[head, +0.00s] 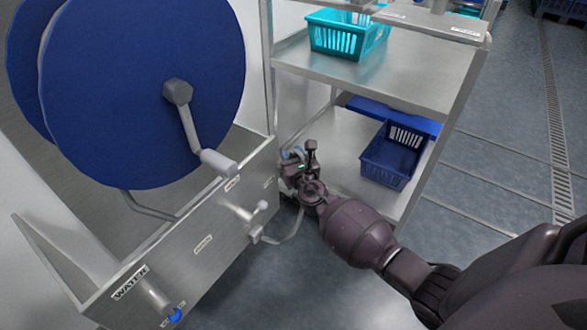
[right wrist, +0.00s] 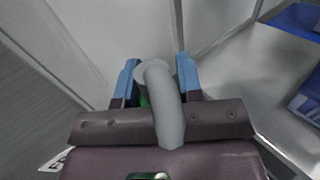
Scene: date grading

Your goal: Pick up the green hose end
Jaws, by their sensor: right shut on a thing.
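My right gripper (head: 292,155) is beside the right end of the steel box, near the shelf unit. In the right wrist view its blue-tipped fingers (right wrist: 157,82) are on either side of a grey curved hose piece (right wrist: 168,115). A small patch of the green hose end (right wrist: 145,99) shows between the left finger and the grey piece. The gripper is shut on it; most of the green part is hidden. In the head view the hose end is hidden by the gripper. My left gripper is not in view.
A large blue reel (head: 130,80) with a crank handle (head: 190,125) stands above the steel box (head: 210,235) with a tap and a WATER label. A shelf unit (head: 415,75) holds a turquoise basket (head: 345,40) and a dark blue basket (head: 390,160). Floor to the right is clear.

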